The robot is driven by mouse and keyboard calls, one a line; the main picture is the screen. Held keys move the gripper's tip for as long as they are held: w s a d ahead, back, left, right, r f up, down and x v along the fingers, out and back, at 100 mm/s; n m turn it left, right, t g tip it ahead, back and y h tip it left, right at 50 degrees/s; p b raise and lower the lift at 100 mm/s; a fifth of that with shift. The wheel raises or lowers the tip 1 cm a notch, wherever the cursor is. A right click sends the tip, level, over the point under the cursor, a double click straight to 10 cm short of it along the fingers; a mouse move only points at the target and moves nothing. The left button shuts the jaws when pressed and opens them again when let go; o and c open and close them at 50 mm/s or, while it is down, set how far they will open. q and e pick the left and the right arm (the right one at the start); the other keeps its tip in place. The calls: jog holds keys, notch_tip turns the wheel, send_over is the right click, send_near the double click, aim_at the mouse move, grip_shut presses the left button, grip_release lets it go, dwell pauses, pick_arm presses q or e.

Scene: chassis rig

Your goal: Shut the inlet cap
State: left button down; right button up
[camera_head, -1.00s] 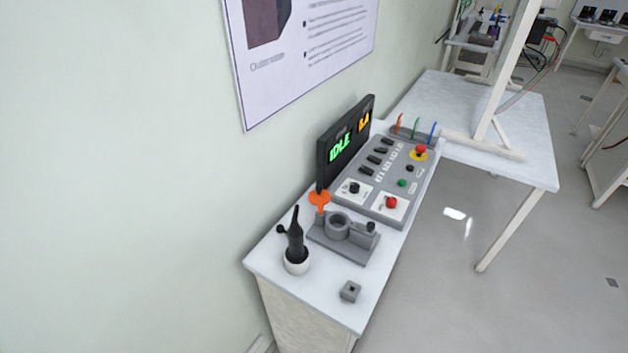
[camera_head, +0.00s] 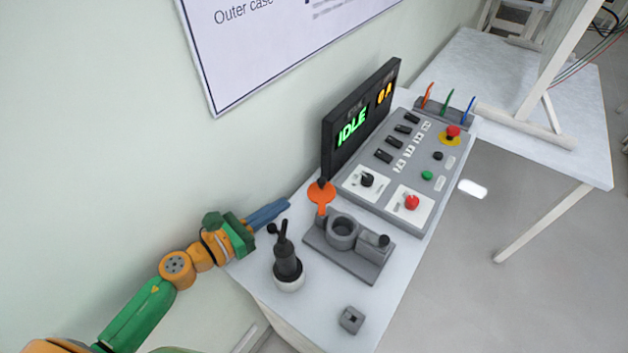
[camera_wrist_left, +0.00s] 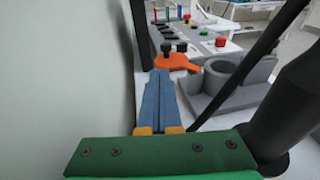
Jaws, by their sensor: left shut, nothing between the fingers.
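The inlet cap appears to be the orange round flap (camera_head: 321,193), which stands raised beside the grey ring-shaped inlet (camera_head: 343,230), leaving the ring's opening uncovered. In the left wrist view the orange cap (camera_wrist_left: 178,62) is just beyond the fingertips, with the grey inlet (camera_wrist_left: 222,75) to its right. My left gripper (camera_head: 286,203) has its blue fingers together and empty, left of the cap and apart from it in the head view. The shut fingers (camera_wrist_left: 161,75) also show in the left wrist view. My right gripper is out of view.
A grey control panel (camera_head: 385,195) and a screen reading IDLE (camera_head: 352,127) are behind the inlet. A small grey block (camera_head: 351,320) lies in front. The wall is close on the left.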

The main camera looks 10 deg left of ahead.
aim_at(318, 184)
pick_arm(q)
jog(key=x, duration=0.2)
jog(key=p+x, duration=0.1)
jog(key=x, duration=0.2)
jog(key=d+r+x, duration=0.1)
jog(key=x, duration=0.1)
jog(key=shift+s+d+p, duration=0.1)
jog(key=shift+d+p, duration=0.05)
jog(key=shift+p, duration=0.2)
jog(key=shift+w+d, duration=0.2)
jog(key=shift+w, duration=0.05)
jog(key=shift+s, duration=0.25)
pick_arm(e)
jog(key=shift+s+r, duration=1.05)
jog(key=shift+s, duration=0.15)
pick_arm(q)
jog(key=shift+w, duration=0.1)
